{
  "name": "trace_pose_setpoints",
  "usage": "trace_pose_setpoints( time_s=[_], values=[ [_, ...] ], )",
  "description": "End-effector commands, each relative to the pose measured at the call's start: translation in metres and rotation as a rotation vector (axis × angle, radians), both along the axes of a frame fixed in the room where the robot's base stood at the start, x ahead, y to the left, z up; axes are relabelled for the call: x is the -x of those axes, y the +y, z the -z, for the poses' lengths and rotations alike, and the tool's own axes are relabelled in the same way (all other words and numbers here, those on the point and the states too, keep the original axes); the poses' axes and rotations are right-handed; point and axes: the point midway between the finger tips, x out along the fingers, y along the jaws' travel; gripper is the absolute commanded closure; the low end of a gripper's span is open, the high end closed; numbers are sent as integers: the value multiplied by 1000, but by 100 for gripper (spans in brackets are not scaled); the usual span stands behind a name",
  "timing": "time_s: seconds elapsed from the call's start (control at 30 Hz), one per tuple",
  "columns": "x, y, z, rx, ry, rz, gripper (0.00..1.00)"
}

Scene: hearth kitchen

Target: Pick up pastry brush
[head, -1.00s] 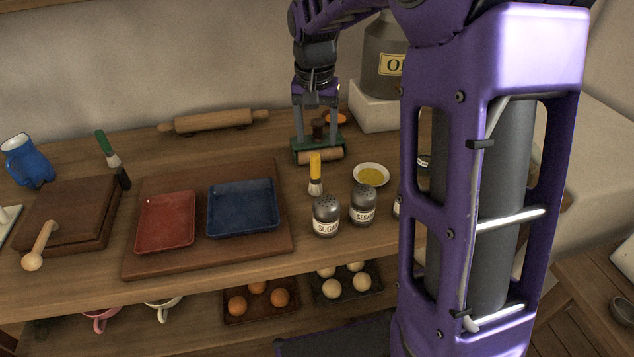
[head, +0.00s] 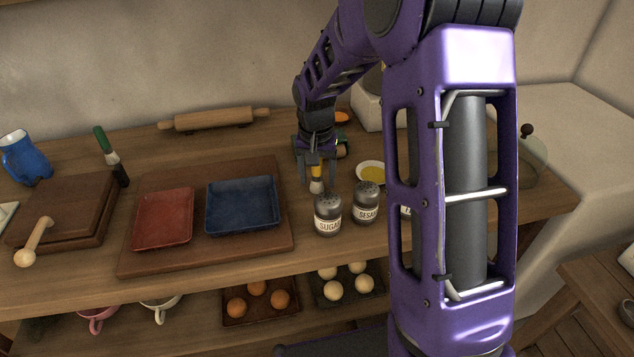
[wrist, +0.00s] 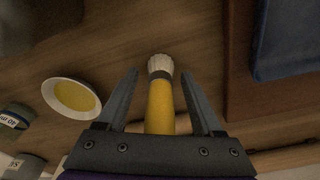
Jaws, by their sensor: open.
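A pastry brush with a yellow handle and pale bristles (head: 317,186) is on the wooden counter between the blue tray and the shakers. In the wrist view the brush (wrist: 160,108) lies between my two fingers, its bristles extending past the fingertips. My gripper (head: 318,178) is open around the handle; it also shows in the wrist view (wrist: 160,85) with a gap on each side of the handle. Part of the handle is hidden by my fingers in the head view.
Sugar (head: 327,215) and sesame (head: 366,203) shakers stand close in front and right. A yellow-filled bowl (head: 369,168) is right of my gripper. A blue tray (head: 242,206) and red tray (head: 163,219) sit on a board to the left. A rolling pin (head: 214,119) lies behind.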

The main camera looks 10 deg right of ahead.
Motion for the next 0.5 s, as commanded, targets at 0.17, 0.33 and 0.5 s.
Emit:
trace_pose_setpoints(
  time_s=[0.17, 0.33, 0.5],
  values=[
    [-1, 0, 3, 0, 0, 0, 32],
    [0, 0, 3, 0, 0, 0, 50],
    [-1, 0, 3, 0, -1, 0, 81]
  ],
)
